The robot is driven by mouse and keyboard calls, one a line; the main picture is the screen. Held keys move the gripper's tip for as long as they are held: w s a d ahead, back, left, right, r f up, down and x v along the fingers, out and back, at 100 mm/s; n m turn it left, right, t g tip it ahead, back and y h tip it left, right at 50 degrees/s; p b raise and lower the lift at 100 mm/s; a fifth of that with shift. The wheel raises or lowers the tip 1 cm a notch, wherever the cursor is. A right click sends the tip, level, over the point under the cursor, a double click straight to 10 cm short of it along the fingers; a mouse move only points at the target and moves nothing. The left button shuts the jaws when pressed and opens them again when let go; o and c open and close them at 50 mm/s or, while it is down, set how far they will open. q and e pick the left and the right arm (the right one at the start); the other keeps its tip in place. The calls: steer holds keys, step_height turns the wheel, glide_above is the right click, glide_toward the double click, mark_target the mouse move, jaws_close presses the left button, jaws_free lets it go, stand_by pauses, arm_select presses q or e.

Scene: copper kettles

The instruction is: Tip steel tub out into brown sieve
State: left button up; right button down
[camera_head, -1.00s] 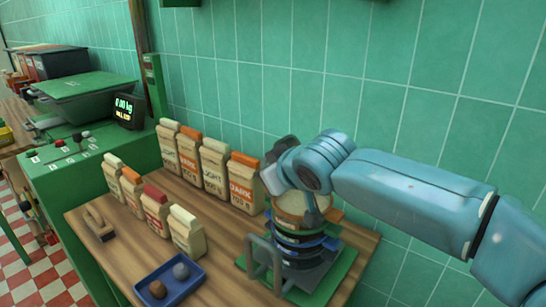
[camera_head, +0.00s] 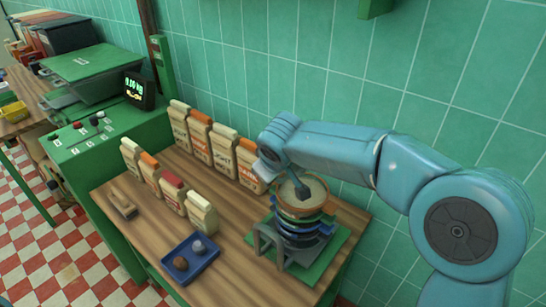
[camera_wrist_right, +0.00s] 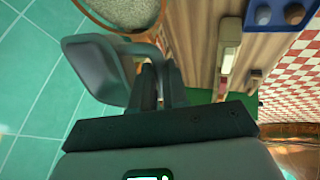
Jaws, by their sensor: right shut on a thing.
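The steel tub (camera_wrist_right: 92,72) is a grey, rounded vessel with a looped handle at the left of the right wrist view. My right gripper (camera_wrist_right: 160,72) is shut on its handle. The tub looks tilted; its inside is hard to make out. In the head view my right gripper is at the wrist end of the blue arm, above and beside the sieve stack, and the tub is mostly hidden. The brown sieve (camera_head: 316,186) tops the stack and holds pale grains; its rim also shows in the right wrist view (camera_wrist_right: 160,14), close to the tub. My left gripper is not in view.
Below the brown sieve are coloured sieves (camera_head: 300,227) in a grey stand (camera_head: 262,240) on a green mat (camera_head: 325,262). Paper bags (camera_head: 200,213) stand in two rows to the left. A blue tray (camera_head: 172,257) holds two round lumps. The green tiled wall is close behind.

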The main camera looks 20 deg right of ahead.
steer(key=shift+w+a+r+n+g+h+p, duration=0.15)
steer(key=shift+g+h+p, duration=0.4)
steer(key=shift+p, duration=1.25)
steer(key=shift+r+n+g+h+p, duration=0.15)
steer(key=shift+g+p, duration=0.7)
steer(key=shift+p, duration=0.95)
steer(key=shift+f+p, duration=0.1)
steer(key=shift+p, duration=0.25)
steer(key=shift+w+f+g+h+b, duration=0.1)
steer(key=shift+f+g+h+b, duration=0.2)
steer(key=shift+g, duration=0.2)
steer(key=shift+r, duration=0.1)
